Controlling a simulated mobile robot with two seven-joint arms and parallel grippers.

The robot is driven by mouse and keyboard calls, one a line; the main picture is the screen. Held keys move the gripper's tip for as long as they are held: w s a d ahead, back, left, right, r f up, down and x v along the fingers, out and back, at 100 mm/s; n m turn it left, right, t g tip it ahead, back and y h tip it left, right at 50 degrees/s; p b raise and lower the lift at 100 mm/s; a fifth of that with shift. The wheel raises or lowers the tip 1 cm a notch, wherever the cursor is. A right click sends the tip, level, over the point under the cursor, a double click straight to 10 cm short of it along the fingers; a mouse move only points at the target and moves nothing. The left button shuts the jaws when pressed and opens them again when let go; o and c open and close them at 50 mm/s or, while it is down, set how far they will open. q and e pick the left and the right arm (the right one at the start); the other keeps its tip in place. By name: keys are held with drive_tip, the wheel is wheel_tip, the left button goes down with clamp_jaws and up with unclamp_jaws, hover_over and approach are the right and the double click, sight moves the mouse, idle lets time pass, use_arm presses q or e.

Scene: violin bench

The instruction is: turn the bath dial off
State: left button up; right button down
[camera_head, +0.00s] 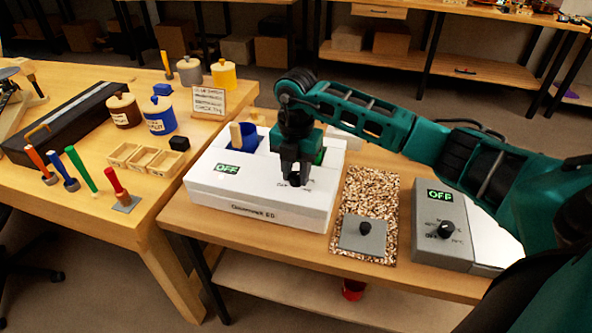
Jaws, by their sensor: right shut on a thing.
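The glue bath is a white box (262,207) on the near bench, with a lit green display (227,169) that reads OFF. Its black dial (295,181) is on the top face, right of the display, mostly hidden by my fingers. My right gripper (297,174) points straight down over it, shut on the dial. The dial's pointer direction is hidden. My left gripper is not in view.
A blue pot (243,138) with a wooden handle sits in the bath. Right of the bath are a speckled mat (369,191), a grey plate with a black knob (363,236), and a grey unit (443,214) also reading OFF. Jars, a sign and coloured-handled tools stand on the left bench.

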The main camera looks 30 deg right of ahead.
drive_tip(key=n, duration=0.4)
drive_tip(key=shift+b, duration=0.3)
drive_tip(key=n, duration=0.5)
drive_tip(key=shift+b, duration=0.4)
drive_tip(key=n+b, duration=0.1)
drive_tip(key=n, duration=0.3)
drive_tip(key=shift+d+n, duration=0.1)
drive_tip(key=shift+n, duration=0.2)
drive_tip(key=n+b, duration=0.1)
drive_tip(key=n, duration=0.3)
drive_tip(key=n+b, duration=0.1)
drive_tip(key=n, duration=0.4)
drive_tip(key=shift+n, duration=0.9)
drive_tip(key=n+b, duration=0.1)
drive_tip(key=n, duration=0.1)
drive_tip(key=shift+n, duration=0.4)
drive_tip(key=n, duration=0.2)
drive_tip(key=shift+n+b, duration=0.3)
drive_tip(key=shift+b, duration=0.05)
drive_tip(key=shift+n, duration=1.2)
drive_tip(key=shift+w+n+b, duration=0.1)
drive_tip(key=shift+n+b, duration=0.25)
drive_tip(key=shift+n, duration=0.65)
drive_tip(key=shift+r, duration=0.1)
drive_tip(key=c, duration=0.8)
unclamp_jaws()
